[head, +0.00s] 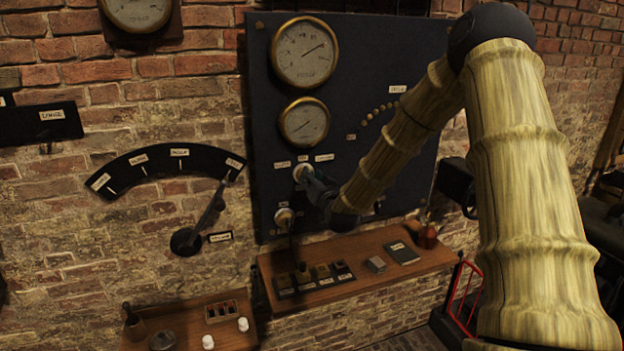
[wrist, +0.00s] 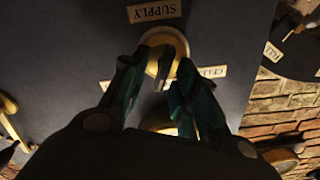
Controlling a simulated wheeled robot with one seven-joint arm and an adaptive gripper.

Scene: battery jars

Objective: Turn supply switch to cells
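The supply switch (head: 300,172) is a small round brass switch on the dark panel, below the two gauges. In the wrist view the brass switch (wrist: 172,44) has a dark lever (wrist: 165,66) at its middle. The SUPPLY label (wrist: 154,10) reads upside down there, and a label that seems to read CELLS (wrist: 212,71) is to the right. My gripper (head: 311,182) is at the switch. In the wrist view its fingers (wrist: 156,66) are apart, one on each side of the lever. I cannot tell whether either finger touches it. The lever's exact setting is partly hidden.
A second round switch (head: 284,216) sits below on the dark panel (head: 370,70). A wooden shelf (head: 350,262) with small blocks is underneath. A long lever (head: 210,210) with a curved scale (head: 165,158) is on the brick wall at left.

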